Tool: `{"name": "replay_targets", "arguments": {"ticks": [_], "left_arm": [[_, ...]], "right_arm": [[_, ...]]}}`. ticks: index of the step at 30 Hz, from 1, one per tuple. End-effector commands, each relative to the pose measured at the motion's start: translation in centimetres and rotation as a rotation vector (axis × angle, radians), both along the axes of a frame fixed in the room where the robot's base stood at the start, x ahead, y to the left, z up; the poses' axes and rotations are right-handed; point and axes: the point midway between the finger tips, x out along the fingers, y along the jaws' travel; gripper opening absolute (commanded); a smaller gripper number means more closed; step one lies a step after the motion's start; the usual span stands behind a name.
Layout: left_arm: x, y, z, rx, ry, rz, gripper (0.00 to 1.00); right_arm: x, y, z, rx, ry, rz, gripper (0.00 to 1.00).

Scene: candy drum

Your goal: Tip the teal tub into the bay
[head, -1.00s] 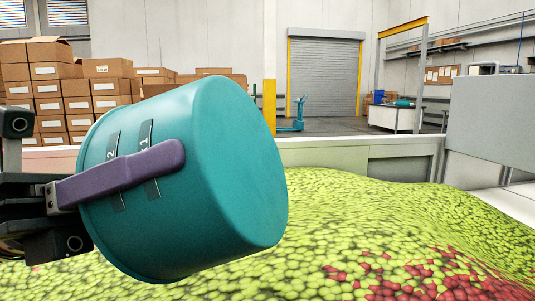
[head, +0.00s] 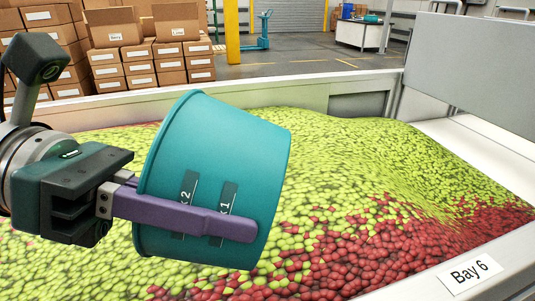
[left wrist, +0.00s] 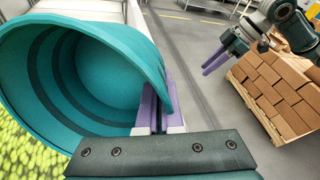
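The teal tub (head: 215,150) lies tipped on its side over the bay, its open rim toward the left and its base toward the right. My left gripper (head: 240,228) is shut on the tub's wall, one purple finger lying along the outside. In the left wrist view the tub's mouth (left wrist: 95,70) faces the camera, and the visible inside looks empty. The bay (head: 395,290) holds green candies with a patch of red ones below and right of the tub. My right gripper (left wrist: 214,62) shows small in the left wrist view, away from the tub; its finger gap is unclear.
The bay's front wall carries a "Bay 6" sign (head: 470,272). A grey panel (head: 475,65) rises at the right. Stacked cartons (head: 150,62) stand behind the bay's far wall. In the left wrist view, a pallet of brown boxes (left wrist: 280,95) stands below my right arm.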

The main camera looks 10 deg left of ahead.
Motion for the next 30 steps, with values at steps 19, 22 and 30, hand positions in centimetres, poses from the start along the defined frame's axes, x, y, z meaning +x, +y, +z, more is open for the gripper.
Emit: {"name": "replay_targets", "arguments": {"ticks": [19,22,30], "left_arm": [[0.4,-3.2,-1.4,0.559,0.071,-0.001,0.00],[0.5,-3.5,-2.2,0.621,0.080,0.001,0.00],[0.5,-3.4,-2.9,0.642,0.081,0.002,0.00]], "right_arm": [[0.0,0.1,13.6,0.003,0.000,-0.002,0.33],[0.0,0.1,14.2,0.003,-0.001,-0.002,0.33],[0.0,0.0,13.9,0.001,0.000,-0.001,0.33]]}}
